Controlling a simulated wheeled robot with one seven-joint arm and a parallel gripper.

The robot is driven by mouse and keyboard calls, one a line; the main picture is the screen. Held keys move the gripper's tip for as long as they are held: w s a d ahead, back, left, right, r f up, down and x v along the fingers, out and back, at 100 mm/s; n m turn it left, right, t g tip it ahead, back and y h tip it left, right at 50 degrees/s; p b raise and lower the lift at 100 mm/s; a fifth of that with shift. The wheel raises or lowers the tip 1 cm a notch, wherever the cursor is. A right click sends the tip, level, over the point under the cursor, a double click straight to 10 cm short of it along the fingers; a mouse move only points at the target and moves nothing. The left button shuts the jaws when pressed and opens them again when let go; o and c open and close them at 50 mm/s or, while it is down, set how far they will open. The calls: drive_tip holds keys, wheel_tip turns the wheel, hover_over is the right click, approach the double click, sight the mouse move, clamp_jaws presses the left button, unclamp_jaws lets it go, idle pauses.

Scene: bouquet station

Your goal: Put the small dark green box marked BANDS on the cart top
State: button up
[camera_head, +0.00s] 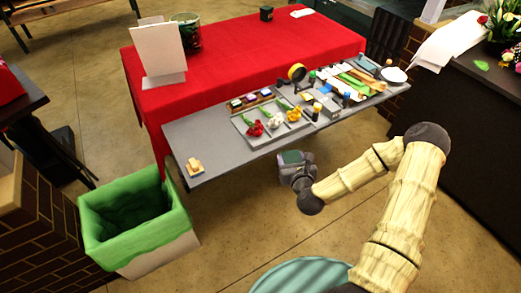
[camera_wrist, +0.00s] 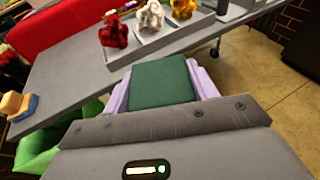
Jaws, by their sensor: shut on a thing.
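My gripper (camera_head: 298,172) is shut on a dark green box (camera_head: 291,157), held in front of the near edge of the grey cart top (camera_head: 222,158). In the wrist view the box (camera_wrist: 162,82) sits between the two pale lilac fingers of my gripper (camera_wrist: 162,92). Its visible face is plain; I can see no BANDS marking. The cart top (camera_wrist: 75,72) shows beyond the box, which appears apart from it. The cart top's left part is mostly bare.
A tray with red, white and yellow flowers (camera_head: 275,123) and many tools fill the cart top's middle and right. A yellow-tan block (camera_head: 194,167) lies at its left end. A green-lined bin (camera_head: 140,245) stands front left. A red-covered table (camera_head: 235,60) is behind.

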drive_tip(key=d+f+m+h, duration=0.1)
drive_tip(key=d+f, duration=0.1)
drive_tip(key=d, duration=0.4)
drive_tip(key=s+d+f+m+h, duration=0.1)
drive_tip(key=d+f, duration=0.1)
drive_tip(key=d, duration=0.4)
drive_tip(key=shift+s+d+f+h, duration=0.3)
drive_tip(key=shift+f, duration=0.05)
